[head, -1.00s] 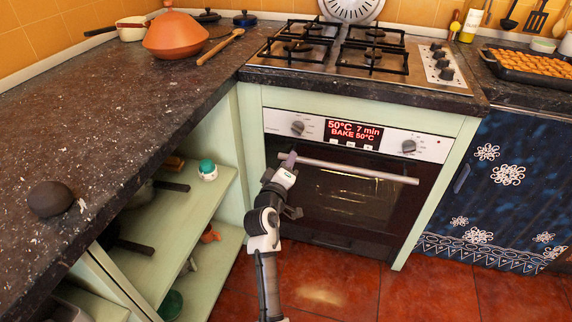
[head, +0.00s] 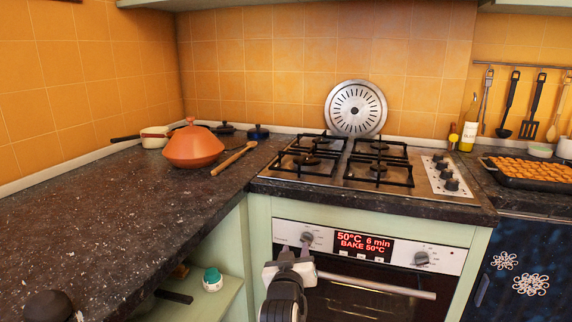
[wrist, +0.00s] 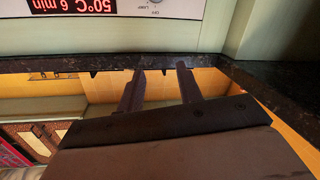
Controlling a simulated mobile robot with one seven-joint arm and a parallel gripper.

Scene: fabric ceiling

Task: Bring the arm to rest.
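My gripper (head: 304,246) is at the bottom middle of the head view, in front of the oven's control panel, with its tip showing just below the left knob (head: 307,237). In the wrist view, my gripper's two dark fingers (wrist: 160,88) stand apart with nothing held between them. The oven door's handle (head: 375,285) runs to the right of my gripper, and its left end is hidden behind it. I cannot tell whether my gripper touches the oven.
The oven display (head: 363,246) reads 50°C, 6 min, BAKE. The gas hob (head: 330,180) is above the oven. An orange tagine-like pot (head: 194,148) and a wooden spoon (head: 233,159) lie on the dark counter (head: 110,220). An open shelf (head: 215,300) is left of the oven.

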